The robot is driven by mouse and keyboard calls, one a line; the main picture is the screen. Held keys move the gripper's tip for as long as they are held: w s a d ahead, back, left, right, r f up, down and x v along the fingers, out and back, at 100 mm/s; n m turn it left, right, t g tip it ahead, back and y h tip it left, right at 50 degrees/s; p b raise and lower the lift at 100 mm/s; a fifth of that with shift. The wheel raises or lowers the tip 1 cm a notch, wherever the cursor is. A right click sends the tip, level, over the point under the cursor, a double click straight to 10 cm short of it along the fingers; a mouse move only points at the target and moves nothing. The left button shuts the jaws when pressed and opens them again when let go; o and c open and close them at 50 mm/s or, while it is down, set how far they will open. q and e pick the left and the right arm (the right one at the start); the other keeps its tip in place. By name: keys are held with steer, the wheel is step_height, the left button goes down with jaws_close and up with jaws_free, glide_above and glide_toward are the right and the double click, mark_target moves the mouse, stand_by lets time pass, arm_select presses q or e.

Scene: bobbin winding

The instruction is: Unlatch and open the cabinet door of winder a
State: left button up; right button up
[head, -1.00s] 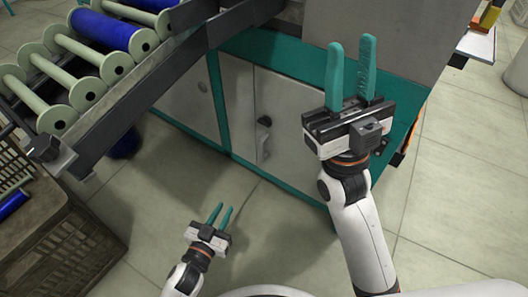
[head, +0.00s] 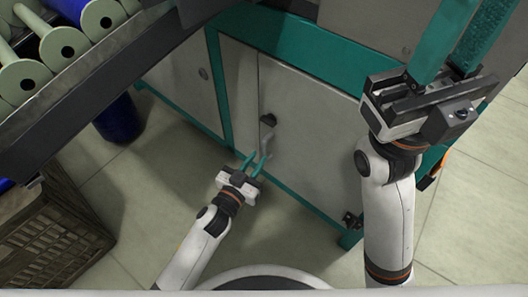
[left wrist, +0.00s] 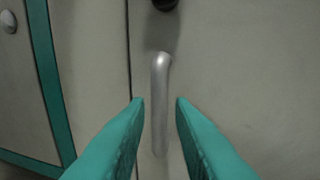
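The cabinet door (head: 305,140) of the winder is a pale grey panel in a teal frame, and it looks closed. A dark latch (head: 268,119) sits near its left edge, and its lower end shows at the top of the left wrist view (left wrist: 165,3). Below it is a silver vertical bar handle (left wrist: 160,105). My left gripper (head: 252,162) is open in front of the door, low by the handle. In the left wrist view its teal fingers (left wrist: 158,102) stand either side of the handle, apart from it. My right gripper (head: 440,70) is raised at the right, fingers apart and empty.
A dark rail with a roller rack (head: 60,45) overhangs at the upper left. A brown crate (head: 50,240) stands on the floor at the lower left. Another grey panel (head: 185,85) lies left of the door. The tiled floor (head: 140,190) between crate and cabinet is clear.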

mark_target(262, 152)
arm_select(q)
steer(key=shift+b+x, duration=0.65)
steer(key=shift+x, duration=1.7)
jaws_close()
